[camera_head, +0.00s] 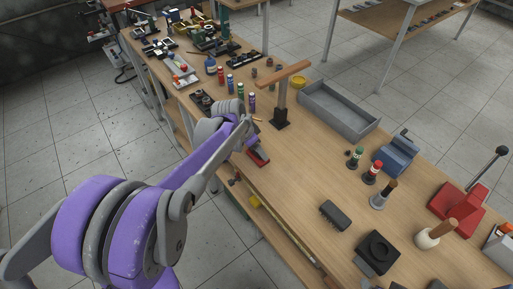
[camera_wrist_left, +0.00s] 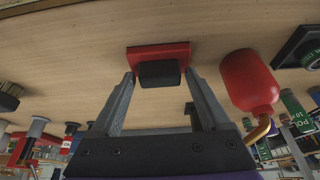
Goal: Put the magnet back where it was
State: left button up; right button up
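A small red block with a black part, which may be the magnet, lies on the wooden table and shows in the left wrist view (camera_wrist_left: 158,66). In the head view a red piece (camera_head: 259,159) shows at the table's near-left edge, just below my left gripper (camera_head: 250,145). In the left wrist view my left gripper (camera_wrist_left: 160,80) has its fingers apart, one on each side of the black part. Narrow gaps seem to show between the fingertips and the block. My right gripper is not in view.
A red bottle (camera_wrist_left: 248,80) with a brass tube stands close beside the fingers in the left wrist view. In the head view a wooden-topped T-shaped stand (camera_head: 282,100) and a grey tray (camera_head: 338,110) stand behind. The table's middle (camera_head: 305,165) is clear.

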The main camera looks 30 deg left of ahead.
pick_arm(q)
jog(key=shift+o, duration=0.6)
jog(key=shift+r, duration=0.3)
pick_arm(e)
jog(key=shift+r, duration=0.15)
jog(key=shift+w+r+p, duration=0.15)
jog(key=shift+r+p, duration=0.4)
jog(key=shift+p, duration=0.05)
pick_arm(q)
jog(key=v, duration=1.2)
jog(key=s+d+f+n+y, duration=0.1)
jog(key=s+d+f+n, duration=0.1)
jog(key=s+d+f, duration=0.3)
jog(key=s+d+f+n+t, duration=0.1)
jog(key=s+d+f, duration=0.4)
jog(key=s, duration=0.7)
jog(key=d+n, duration=0.1)
jog(key=d, duration=0.1)
jog(key=shift+s+d+f+y, duration=0.2)
jog(key=shift+s+d+y, duration=0.05)
jog(key=shift+s+y, duration=0.15)
